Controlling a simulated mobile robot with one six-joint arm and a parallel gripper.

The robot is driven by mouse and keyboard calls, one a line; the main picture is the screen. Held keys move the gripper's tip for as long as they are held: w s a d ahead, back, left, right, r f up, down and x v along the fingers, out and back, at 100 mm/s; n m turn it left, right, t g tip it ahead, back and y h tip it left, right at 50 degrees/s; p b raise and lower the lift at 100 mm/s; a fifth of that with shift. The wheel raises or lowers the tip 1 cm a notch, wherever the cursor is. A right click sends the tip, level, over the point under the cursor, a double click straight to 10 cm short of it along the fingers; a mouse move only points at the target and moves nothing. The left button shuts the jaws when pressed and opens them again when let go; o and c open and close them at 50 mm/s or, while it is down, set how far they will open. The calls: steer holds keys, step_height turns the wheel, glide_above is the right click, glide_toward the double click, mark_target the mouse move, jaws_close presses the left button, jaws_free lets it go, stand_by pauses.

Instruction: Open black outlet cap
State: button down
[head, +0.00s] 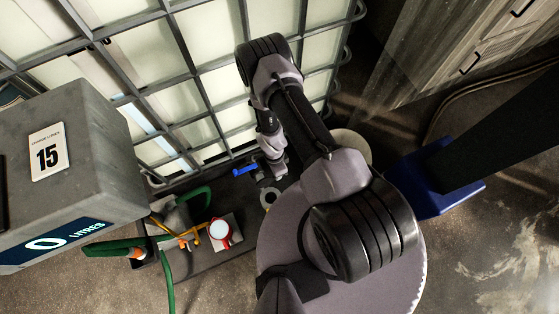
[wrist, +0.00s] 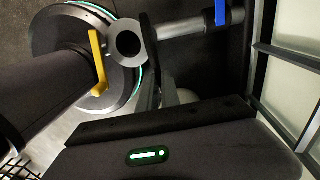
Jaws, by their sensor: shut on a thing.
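The tank's grey outlet pipe (wrist: 185,28) runs across the top of the wrist view, with a blue valve handle (wrist: 221,12) on it. The blue handle also shows in the head view (head: 245,169). At the pipe's end is a round piece with a grey rim and dark middle, which I take as the outlet cap (wrist: 128,44). My gripper (wrist: 149,42) is at this end, its dark finger seen edge-on against the round piece, shut on it. The exact contact and the other finger are hidden.
A yellow lever (wrist: 98,62) is close beside the round end. The caged white tank (head: 150,55) stands behind. A grey display box (head: 75,160) stands at left. A green hose (head: 190,195) and a red-rimmed white cup (head: 220,230) lie left of the outlet.

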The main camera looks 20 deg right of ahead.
steer(key=c, duration=1.6)
jaws_free()
steer(key=shift+o, duration=0.2)
step_height(320, 180, up, 17)
steer(key=w+p, duration=0.2)
steer(key=p, duration=0.7)
steer(key=shift+w+a+r, duration=0.1)
